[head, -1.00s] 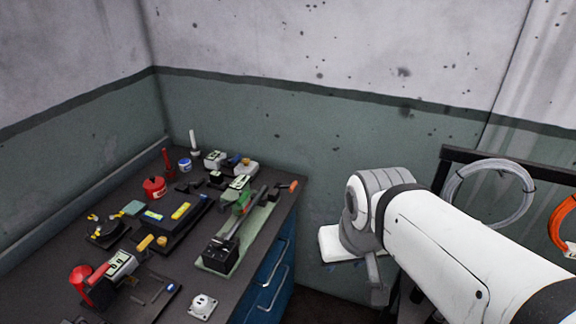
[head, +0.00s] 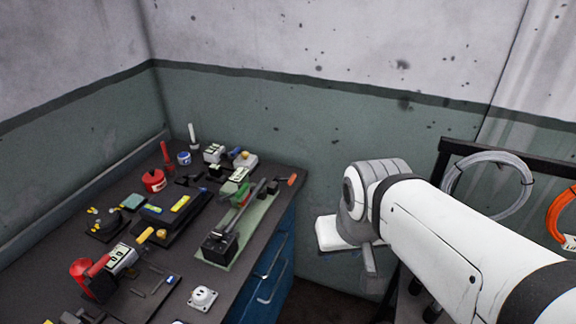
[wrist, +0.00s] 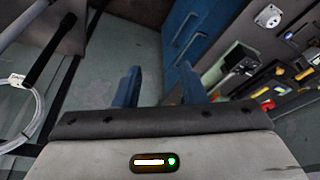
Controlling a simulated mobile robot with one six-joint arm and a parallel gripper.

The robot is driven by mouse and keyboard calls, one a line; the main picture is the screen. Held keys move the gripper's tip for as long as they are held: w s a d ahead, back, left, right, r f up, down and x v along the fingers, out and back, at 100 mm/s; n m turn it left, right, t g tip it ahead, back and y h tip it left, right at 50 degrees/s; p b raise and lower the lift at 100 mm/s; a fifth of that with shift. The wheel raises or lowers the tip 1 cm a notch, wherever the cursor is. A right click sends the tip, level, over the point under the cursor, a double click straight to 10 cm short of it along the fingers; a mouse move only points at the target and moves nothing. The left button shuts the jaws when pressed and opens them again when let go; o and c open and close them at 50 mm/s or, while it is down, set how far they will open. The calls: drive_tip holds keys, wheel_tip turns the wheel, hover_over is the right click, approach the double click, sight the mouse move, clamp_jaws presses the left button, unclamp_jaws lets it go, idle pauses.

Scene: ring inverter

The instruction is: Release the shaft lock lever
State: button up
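On the workbench in the head view, a pale green plate (head: 254,235) carries a black block (head: 218,246), a long grey bar (head: 240,215) and a green-and-grey tool (head: 237,182). An orange-tipped part (head: 291,180) lies by its far end. I cannot tell which part is the shaft lock lever. In the wrist view, my gripper (wrist: 160,88) is open, its two blue fingers apart with nothing between them. It is off the bench's right side, away from the plate. The black block also shows in the wrist view (wrist: 240,57).
The dark bench top (head: 52,265) holds many small tools, a red pot (head: 153,181) and a white socket (head: 203,298). Blue drawers with handles (head: 265,270) form its right side. A black rack with a grey cable coil (head: 490,187) and an orange coil stands at right.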

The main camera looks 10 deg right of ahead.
drive_tip(key=w+d+f+m+t+b, duration=0.1)
drive_tip(key=w+f+m+b, duration=0.1)
drive_tip(key=w+f+b, duration=0.1)
drive_tip(key=w+d+f+m+t+b, duration=0.1)
drive_tip(key=w+f+t+b, duration=0.1)
drive_tip(key=w, duration=0.4)
drive_tip(key=w+d+f+m+t+h+b, duration=0.1)
drive_tip(key=w+f+m+b, duration=0.1)
drive_tip(key=w+f+b, duration=0.2)
drive_tip(key=shift+w+m+t+b, duration=0.3)
drive_tip(key=shift+w+b, duration=0.15)
drive_tip(key=shift+w, duration=0.25)
clamp_jaws()
drive_tip(key=w+d+f+m+t+y+b, duration=0.1)
drive_tip(key=w+f+m+t+y+b, duration=0.1)
drive_tip(key=w+f+m+t+b, duration=0.4)
drive_tip(key=w+d+f+m+t+y+b, duration=0.2)
drive_tip(key=w+f+m+t+b, duration=0.5)
drive_tip(key=w+f+b, duration=0.8)
drive_tip(key=f+y+b, duration=0.1)
drive_tip(key=b, duration=0.4)
drive_tip(key=shift+w+m, duration=0.3)
drive_tip(key=shift+w, duration=0.05)
